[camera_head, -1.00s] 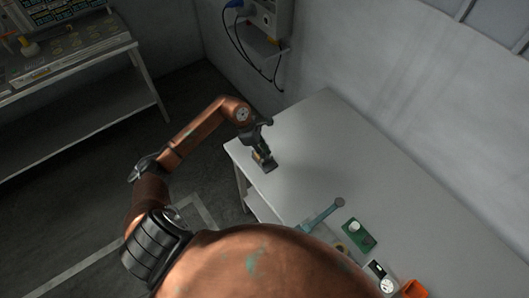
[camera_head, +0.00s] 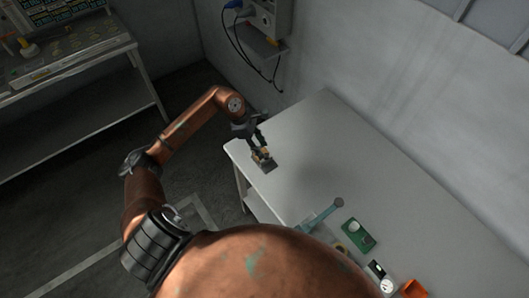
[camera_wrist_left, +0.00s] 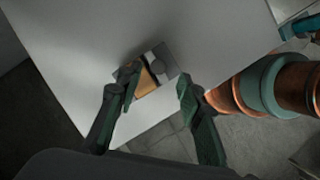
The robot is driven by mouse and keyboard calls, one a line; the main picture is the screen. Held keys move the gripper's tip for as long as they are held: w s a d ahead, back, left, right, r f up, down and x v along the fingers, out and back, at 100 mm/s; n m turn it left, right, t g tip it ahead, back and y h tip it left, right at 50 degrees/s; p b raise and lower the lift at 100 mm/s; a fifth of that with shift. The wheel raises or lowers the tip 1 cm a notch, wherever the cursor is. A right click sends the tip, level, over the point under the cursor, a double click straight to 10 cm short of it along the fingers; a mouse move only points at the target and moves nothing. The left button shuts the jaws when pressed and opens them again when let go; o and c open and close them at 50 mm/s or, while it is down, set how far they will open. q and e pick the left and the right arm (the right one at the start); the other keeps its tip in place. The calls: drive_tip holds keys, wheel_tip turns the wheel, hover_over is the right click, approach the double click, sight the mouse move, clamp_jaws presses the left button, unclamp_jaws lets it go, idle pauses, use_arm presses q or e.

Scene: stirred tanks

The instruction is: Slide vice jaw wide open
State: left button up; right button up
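The vice (camera_head: 269,166) is a small dark grey block with a tan-orange part, near the left corner of the light grey table (camera_head: 310,130). In the left wrist view the vice (camera_wrist_left: 165,65) shows a grey plate, a round grey part and the tan-orange block (camera_wrist_left: 146,84). My left gripper (camera_head: 260,150) is over the vice. In the wrist view its two dark green fingers (camera_wrist_left: 157,80) are spread apart. The left fingertip overlaps the tan-orange side of the vice; I cannot tell whether it touches. The right fingertip is apart from it. My right gripper is not in view.
A teal tool (camera_head: 320,214), a green board (camera_head: 358,234), a dark-and-white device (camera_head: 380,275) and an orange bin (camera_head: 415,288) lie along the table's near side. A wall box (camera_head: 268,18) with cables hangs behind. The table's middle is clear.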

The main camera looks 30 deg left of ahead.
use_arm(q)
drive_tip(key=v, duration=0.7)
idle(0.3)
